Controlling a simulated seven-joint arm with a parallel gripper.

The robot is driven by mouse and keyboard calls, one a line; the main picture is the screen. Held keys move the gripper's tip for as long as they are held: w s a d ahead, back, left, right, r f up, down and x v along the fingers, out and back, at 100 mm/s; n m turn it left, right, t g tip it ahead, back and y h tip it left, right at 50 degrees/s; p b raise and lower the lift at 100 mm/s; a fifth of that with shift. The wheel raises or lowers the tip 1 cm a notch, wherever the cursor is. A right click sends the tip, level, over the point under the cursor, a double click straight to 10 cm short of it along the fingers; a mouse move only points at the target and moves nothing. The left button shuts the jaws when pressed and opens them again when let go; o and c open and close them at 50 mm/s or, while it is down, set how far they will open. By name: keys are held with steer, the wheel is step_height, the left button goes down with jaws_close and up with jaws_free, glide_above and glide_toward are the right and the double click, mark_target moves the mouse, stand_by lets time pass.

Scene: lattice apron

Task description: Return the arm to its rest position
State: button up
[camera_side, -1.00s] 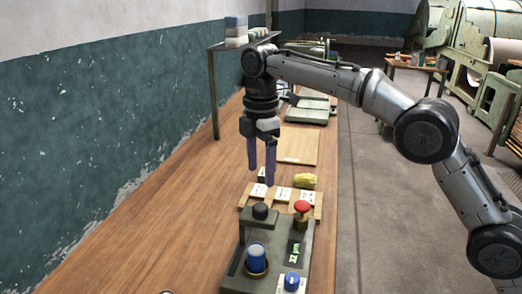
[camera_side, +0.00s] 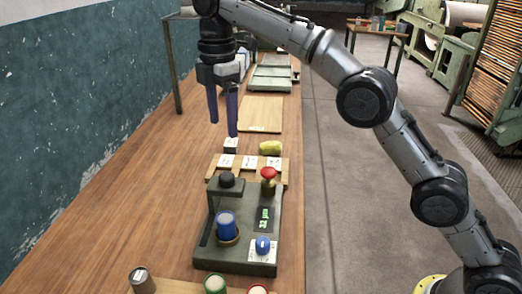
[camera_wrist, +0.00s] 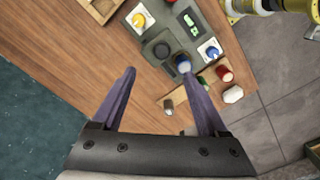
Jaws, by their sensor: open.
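My gripper (camera_side: 222,115) hangs from the arm with its two purple fingers pointing down. It is above the wooden bench (camera_side: 150,190), over the area behind the green-grey machine. The fingers are apart with nothing between them. In the wrist view my gripper (camera_wrist: 165,95) also shows spread and empty, with the bench below. The fingertips are clear of everything, though their exact height is hard to tell. My arm reaches in from the right.
Several small pots (camera_side: 215,284) stand in front. Bare bench lies left.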

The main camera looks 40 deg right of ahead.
steer(key=s+d+r+m+t, duration=0.1)
steer(key=s+d+r, duration=0.2)
steer(key=r, duration=0.2)
steer(key=s+d+r+t, duration=0.1)
steer(key=s+d+r, duration=0.1)
steer(key=d+r, duration=0.3)
steer(key=s+d+r+m+t, duration=0.1)
steer(key=s+d+r+m, duration=0.15)
steer(key=s, duration=0.45)
steer(key=s+d+r+m, duration=0.2)
steer(key=s+d, duration=0.2)
steer(key=s, duration=0.2)
steer(key=s+d+f+m+t, duration=0.1)
steer(key=s+d+f+m, duration=0.1)
steer(key=s+f+m, duration=0.3)
steer(key=s+d+f+t, duration=0.1)
steer(key=s+d+f, duration=0.1)
steer(key=s+f, duration=0.35)
steer(key=s+f+m, duration=0.6)
steer(key=f+m, duration=0.1)
steer(key=f, duration=0.4)
steer(key=shift+d+t, duration=0.3)
